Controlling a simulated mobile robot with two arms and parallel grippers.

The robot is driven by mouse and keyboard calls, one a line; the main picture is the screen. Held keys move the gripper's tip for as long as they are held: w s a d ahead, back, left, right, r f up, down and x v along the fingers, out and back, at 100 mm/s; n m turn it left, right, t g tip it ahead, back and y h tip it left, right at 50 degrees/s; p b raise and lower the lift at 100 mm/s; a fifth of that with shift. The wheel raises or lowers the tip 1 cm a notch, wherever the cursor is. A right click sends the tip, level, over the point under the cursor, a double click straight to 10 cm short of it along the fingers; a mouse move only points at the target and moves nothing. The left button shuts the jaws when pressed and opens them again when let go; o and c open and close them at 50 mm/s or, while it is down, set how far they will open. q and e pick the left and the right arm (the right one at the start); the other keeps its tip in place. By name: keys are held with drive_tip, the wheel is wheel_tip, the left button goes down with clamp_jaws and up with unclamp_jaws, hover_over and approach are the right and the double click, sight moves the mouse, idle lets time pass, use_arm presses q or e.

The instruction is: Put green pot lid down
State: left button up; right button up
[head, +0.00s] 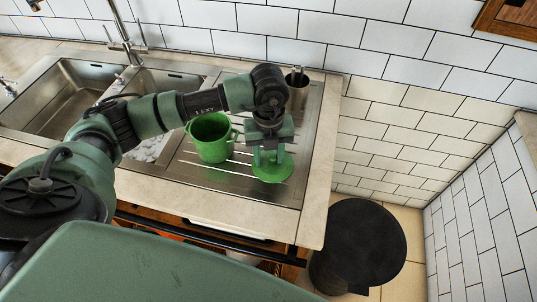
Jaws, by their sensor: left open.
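The green pot lid (273,169) lies on the metal drainboard (246,195) of the sink unit, to the right of the green pot (211,140). My left gripper (268,158) points down right over the lid. It is open, with its fingers close to the lid; the wrist hides the lid's far part, and I cannot tell whether the fingers touch it. The pot stands upright with its open top showing. My right gripper is not in view.
A metal utensil holder (297,90) stands behind my left wrist. Two sink basins (72,92) and a faucet (128,45) are at the left. A black round bin (362,242) stands on the floor right of the counter. Tiled walls close off the back and right.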

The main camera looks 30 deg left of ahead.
sight(268, 163)
use_arm(q)
wheel_tip(268, 163, up, 12)
drive_tip(key=b, duration=0.2)
drive_tip(key=shift+r, duration=0.15)
idle(0.5)
